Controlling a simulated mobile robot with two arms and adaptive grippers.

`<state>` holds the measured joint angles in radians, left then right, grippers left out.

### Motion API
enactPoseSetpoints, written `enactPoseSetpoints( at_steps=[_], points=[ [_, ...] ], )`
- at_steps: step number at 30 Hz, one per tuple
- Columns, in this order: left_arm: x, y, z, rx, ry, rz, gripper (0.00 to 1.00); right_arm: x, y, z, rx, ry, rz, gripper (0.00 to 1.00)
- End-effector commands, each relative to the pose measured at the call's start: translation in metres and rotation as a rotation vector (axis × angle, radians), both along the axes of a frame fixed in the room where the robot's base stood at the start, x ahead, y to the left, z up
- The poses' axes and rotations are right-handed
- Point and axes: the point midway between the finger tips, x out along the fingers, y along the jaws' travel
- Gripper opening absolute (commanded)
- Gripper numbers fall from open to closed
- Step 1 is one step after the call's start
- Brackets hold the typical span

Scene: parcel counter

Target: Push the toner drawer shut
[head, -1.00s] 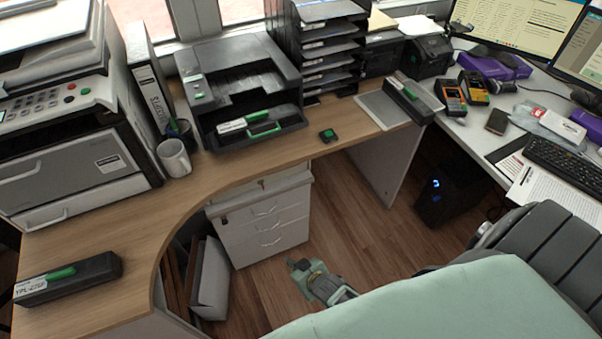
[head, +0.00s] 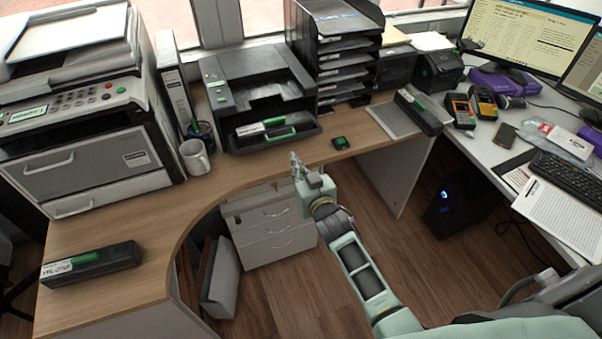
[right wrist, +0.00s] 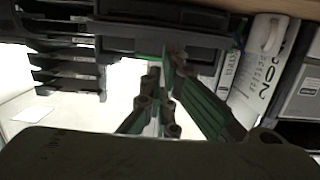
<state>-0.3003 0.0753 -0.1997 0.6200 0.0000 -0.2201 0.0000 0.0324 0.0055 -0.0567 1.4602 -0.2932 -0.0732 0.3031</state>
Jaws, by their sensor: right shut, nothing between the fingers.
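The black printer (head: 255,72) stands on the wooden desk. Its toner drawer (head: 304,131) sticks out at the front, with a green handle along its front edge. A toner cartridge with a white label and green grip (head: 262,126) lies in the drawer. My right gripper (head: 294,157) is shut and empty, in front of and a little right of the drawer, near the desk's edge. In the right wrist view its fingers (right wrist: 167,70) point at the dark printer front (right wrist: 160,38); I cannot tell if they touch. My left gripper is not in view.
A spare cartridge (head: 92,264) lies on the desk at the left and another (head: 420,112) at the right. A small black box with a green top (head: 341,143) sits right of the drawer. A white mug (head: 194,157) stands left of the printer.

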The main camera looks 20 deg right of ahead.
Motion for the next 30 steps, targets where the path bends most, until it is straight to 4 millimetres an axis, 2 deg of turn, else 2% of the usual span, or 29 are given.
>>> enactPoseSetpoints(
  at_steps=[1,19,30],
  points=[
    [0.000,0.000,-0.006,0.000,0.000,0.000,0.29,0.006,0.000,-0.002,-0.001,-0.002,0.000,0.00],
    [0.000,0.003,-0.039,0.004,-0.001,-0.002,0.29,0.065,0.002,-0.003,-0.001,0.000,0.000,0.00],
    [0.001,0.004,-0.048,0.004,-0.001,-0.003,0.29,0.085,0.003,-0.001,0.000,0.001,0.000,0.00]
  ],
)
